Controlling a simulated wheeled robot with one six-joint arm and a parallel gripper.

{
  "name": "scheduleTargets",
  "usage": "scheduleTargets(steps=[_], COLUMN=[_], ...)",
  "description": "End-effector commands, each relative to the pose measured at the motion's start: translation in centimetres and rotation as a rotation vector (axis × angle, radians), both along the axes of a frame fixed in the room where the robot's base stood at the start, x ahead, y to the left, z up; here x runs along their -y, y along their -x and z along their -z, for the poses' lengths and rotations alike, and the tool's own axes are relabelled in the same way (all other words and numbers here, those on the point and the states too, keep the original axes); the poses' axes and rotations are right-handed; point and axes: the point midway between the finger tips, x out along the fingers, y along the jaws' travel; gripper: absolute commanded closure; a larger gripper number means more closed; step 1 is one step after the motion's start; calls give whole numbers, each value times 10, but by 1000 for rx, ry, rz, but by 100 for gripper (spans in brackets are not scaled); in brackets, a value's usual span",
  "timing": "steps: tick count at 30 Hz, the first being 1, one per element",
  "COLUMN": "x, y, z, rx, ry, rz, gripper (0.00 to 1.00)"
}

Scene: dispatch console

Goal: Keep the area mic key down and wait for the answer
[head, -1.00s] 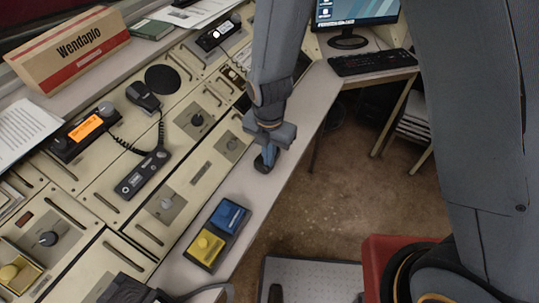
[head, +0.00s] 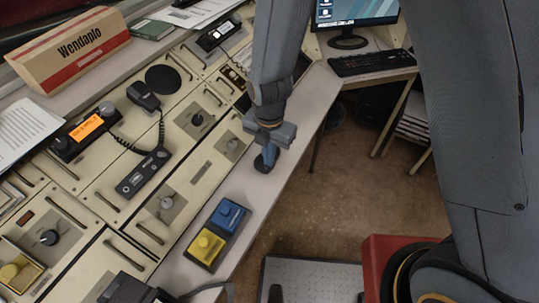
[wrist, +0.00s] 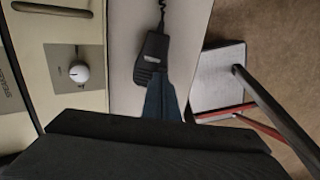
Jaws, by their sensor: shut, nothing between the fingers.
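My gripper (head: 265,162) is shut and empty, low over the pale front strip of the desk. In the wrist view its blue fingers (wrist: 163,95) point at the lower end of a black hand mic (wrist: 155,46) with a coiled cord. The fingertips overlap the mic's edge; I cannot tell if a key is pressed. My arm hides this mic in the head view. Another black hand mic (head: 142,95) with a coiled cord lies on the console, by a dark radio unit (head: 144,173).
A box with a blue key (head: 229,214) and a yellow key (head: 206,247) stands on the near desk strip. A dark unit with an orange display (head: 86,127) is on the console. The white knob (wrist: 79,72) is left of my fingers.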

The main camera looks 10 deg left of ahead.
Motion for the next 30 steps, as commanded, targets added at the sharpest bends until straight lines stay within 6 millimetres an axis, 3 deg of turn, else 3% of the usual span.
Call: scheduleTargets(steps=[1,3,10,30], x=[4,4,4,3], y=[5,5,6,8], z=[11,11,0,-105], rx=[-13,-13,-11,15], ry=[9,9,7,-5], rz=[0,0,0,2], gripper=[100,100,100,100])
